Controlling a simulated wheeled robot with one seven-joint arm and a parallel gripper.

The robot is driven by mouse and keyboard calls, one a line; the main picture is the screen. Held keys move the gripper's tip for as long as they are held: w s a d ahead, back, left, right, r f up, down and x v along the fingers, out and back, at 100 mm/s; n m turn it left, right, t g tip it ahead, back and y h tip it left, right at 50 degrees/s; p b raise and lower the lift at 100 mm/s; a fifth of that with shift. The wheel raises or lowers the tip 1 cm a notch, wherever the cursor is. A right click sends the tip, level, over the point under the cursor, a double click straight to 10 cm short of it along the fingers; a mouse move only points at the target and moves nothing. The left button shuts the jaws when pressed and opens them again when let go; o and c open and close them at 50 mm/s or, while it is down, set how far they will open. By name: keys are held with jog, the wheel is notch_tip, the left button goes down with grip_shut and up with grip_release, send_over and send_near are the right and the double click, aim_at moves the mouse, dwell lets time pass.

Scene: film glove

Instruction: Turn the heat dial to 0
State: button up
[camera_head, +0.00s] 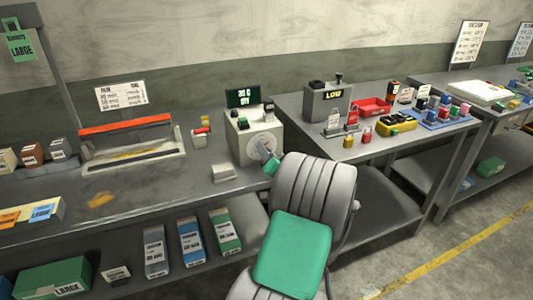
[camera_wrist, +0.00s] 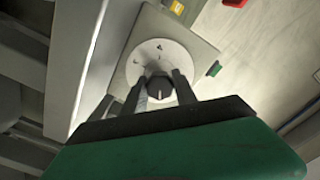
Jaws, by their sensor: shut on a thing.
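The heat dial (camera_head: 253,146) is a round white disc on the front of a pale box-shaped machine (camera_head: 240,130) on the workbench. In the wrist view the dial's dark knob (camera_wrist: 159,88) stands out from the white disc (camera_wrist: 157,58), which has small dark marks too blurred to read. My gripper (camera_head: 265,154) is at the dial, seen from behind. In the wrist view my gripper (camera_wrist: 160,90) has one finger on each side of the knob and is shut on it. The lower part of the disc is hidden behind the fingers.
A dark display with green text (camera_head: 243,97) stands behind the machine. A green button (camera_wrist: 214,69) and a red part (camera_wrist: 234,3) are near the dial.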

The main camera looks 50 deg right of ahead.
grip_shut()
jog(key=shift+f+n+b, duration=0.2)
jog(key=shift+n+b, duration=0.2)
jog(key=shift+b, duration=0.55)
jog(key=n+b, duration=0.1)
jog(key=b, duration=0.2)
jog(key=n+b, duration=0.1)
jog(key=b, duration=0.1)
jog(key=shift+f+n+b, duration=0.25)
jog(key=shift+n+b, duration=0.15)
jog(key=n+b, duration=0.2)
jog(key=b, duration=0.3)
jog(key=shift+n, duration=0.4)
jog(key=n+b, duration=0.3)
jog(key=b, duration=0.3)
jog(key=shift+b, duration=0.4)
jog(key=n+b, duration=0.2)
jog(key=b, duration=0.1)
jog(key=shift+r, duration=0.25)
jog(key=shift+r+n+b, duration=0.1)
jog(key=shift+n+b, duration=0.2)
jog(key=shift+b, duration=0.05)
jog(key=shift+r, duration=0.1)
